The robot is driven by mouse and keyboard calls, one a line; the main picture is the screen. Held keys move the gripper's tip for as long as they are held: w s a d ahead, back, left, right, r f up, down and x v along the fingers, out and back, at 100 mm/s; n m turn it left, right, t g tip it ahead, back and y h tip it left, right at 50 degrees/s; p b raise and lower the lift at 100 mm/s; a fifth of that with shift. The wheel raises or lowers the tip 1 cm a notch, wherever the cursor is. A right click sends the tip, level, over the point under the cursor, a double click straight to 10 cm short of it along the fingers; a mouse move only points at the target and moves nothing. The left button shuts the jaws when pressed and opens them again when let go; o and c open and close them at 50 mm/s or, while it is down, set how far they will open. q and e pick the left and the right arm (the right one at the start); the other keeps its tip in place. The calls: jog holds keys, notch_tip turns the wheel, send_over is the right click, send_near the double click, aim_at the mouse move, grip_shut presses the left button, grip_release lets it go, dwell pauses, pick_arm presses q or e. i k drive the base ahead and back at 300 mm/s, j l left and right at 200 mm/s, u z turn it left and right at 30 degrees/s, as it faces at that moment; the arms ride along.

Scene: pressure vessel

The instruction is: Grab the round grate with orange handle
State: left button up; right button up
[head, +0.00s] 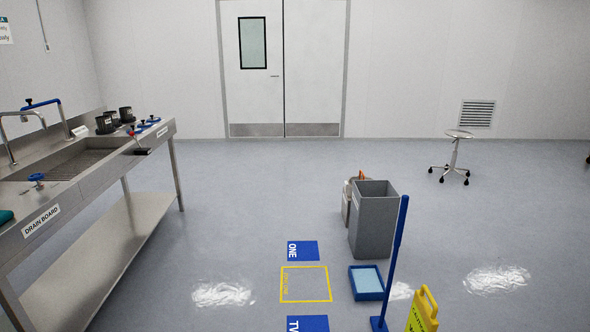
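I cannot make out a round grate with an orange handle in the head view. A small orange piece (361,174) shows behind the tall grey bin (371,225), by a beige container (347,205); the bin hides part of it and I cannot tell what it is. Small dark and blue parts (148,122) lie at the far end of the steel sink bench (170,127) on the left, too small to identify fully. Neither of my grippers is in view.
A blue tray (367,283), an upright blue pole (398,250) and a yellow caution sign (424,311) stand near the bin. Shiny patches (223,294) lie on the floor. A stool (456,150) stands at the back right. Floor between bench and bin is mostly clear.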

aim_at(352, 179)
jog(key=i, duration=2.25)
jog(key=l+z, duration=0.05)
jog(key=l, duration=0.05)
